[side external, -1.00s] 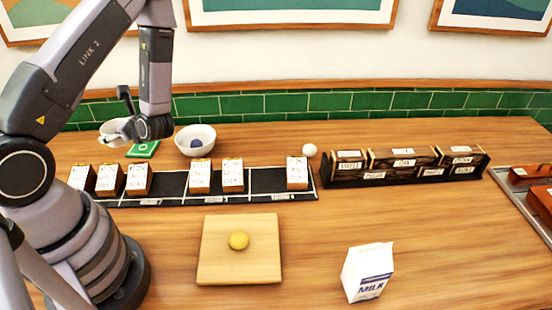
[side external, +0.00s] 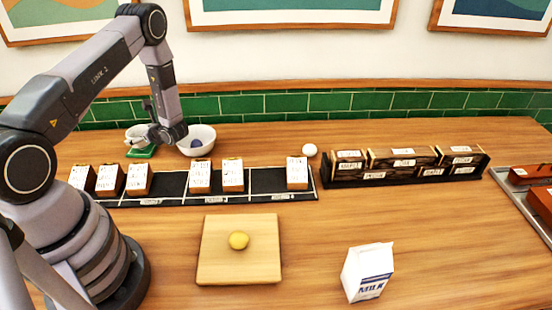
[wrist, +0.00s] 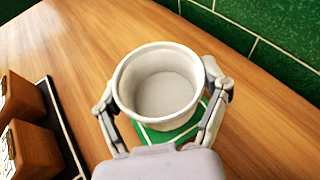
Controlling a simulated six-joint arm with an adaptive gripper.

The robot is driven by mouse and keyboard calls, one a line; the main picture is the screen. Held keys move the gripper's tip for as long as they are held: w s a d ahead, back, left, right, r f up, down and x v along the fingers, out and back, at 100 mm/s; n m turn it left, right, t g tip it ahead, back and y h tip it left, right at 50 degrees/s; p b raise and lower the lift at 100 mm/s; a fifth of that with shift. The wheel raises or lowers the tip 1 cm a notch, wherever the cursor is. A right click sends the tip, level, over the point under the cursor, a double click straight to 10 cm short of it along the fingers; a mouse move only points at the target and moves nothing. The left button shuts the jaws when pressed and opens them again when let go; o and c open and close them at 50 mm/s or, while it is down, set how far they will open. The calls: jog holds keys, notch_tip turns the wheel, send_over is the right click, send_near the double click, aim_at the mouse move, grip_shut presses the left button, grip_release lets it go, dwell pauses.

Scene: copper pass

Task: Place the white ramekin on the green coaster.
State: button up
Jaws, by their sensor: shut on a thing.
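The white ramekin (wrist: 163,92) is upright and empty in the wrist view, with my gripper (wrist: 160,88) shut on it, one finger on each side. In the side view the ramekin (side external: 135,131) is partly hidden by my gripper (side external: 146,133). The green coaster (side external: 140,153) lies on the table directly below it. The coaster also shows under the ramekin in the wrist view (wrist: 172,136). I cannot tell whether the ramekin's base touches the coaster or is slightly above it.
A white bowl (side external: 208,137) with a dark blue thing in it stands close right of my gripper. A black tray (side external: 268,182) with several labelled boxes lies in front. A cutting board (side external: 215,267) with a yellow ball and a milk carton (side external: 368,272) are nearer.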

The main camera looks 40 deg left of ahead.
jog(key=shift+f, duration=0.85)
jog(key=shift+f, duration=0.15)
jog(key=o, duration=1.1)
jog(key=shift+o, duration=0.2)
